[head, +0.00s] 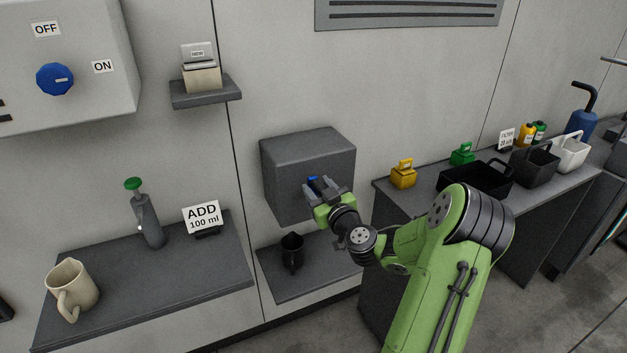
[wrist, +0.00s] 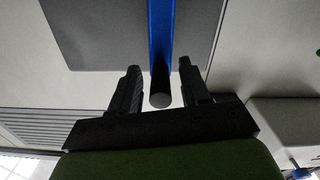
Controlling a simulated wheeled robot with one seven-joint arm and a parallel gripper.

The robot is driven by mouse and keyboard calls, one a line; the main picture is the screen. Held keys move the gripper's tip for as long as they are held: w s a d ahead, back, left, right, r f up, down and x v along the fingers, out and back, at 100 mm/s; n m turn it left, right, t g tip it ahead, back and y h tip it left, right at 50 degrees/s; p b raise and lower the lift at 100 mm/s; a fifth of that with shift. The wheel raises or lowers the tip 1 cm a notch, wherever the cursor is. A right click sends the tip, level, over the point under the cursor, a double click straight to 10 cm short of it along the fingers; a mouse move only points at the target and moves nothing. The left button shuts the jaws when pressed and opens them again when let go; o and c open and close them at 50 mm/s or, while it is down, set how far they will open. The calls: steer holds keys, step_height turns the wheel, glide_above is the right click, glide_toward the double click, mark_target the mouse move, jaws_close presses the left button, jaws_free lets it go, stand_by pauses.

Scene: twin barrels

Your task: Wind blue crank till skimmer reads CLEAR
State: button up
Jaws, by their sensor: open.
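The blue crank (head: 312,180) is on the front of a dark grey box (head: 290,165) on the wall, mostly hidden behind my gripper (head: 323,187) in the head view. In the wrist view the crank arm (wrist: 161,30) is a blue bar running up over the grey box face, with a black round handle (wrist: 160,75) at its near end. My gripper (wrist: 159,70) is open, with one finger on each side of the handle. A gap shows on both sides. I see no CLEAR reading, and cannot tell which thing is the skimmer.
A black mug (head: 292,252) stands on the low shelf (head: 325,272) under the box. Left are a shelf (head: 190,275) with a beige mug (head: 70,288) and a green-topped bottle (head: 148,222). Right, a counter (head: 415,205) holds yellow and green weights and bins.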

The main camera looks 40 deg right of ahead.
steer(key=shift+s+a, duration=0.1)
steer(key=shift+s, duration=0.05)
jaws_close()
stand_by(0.4)
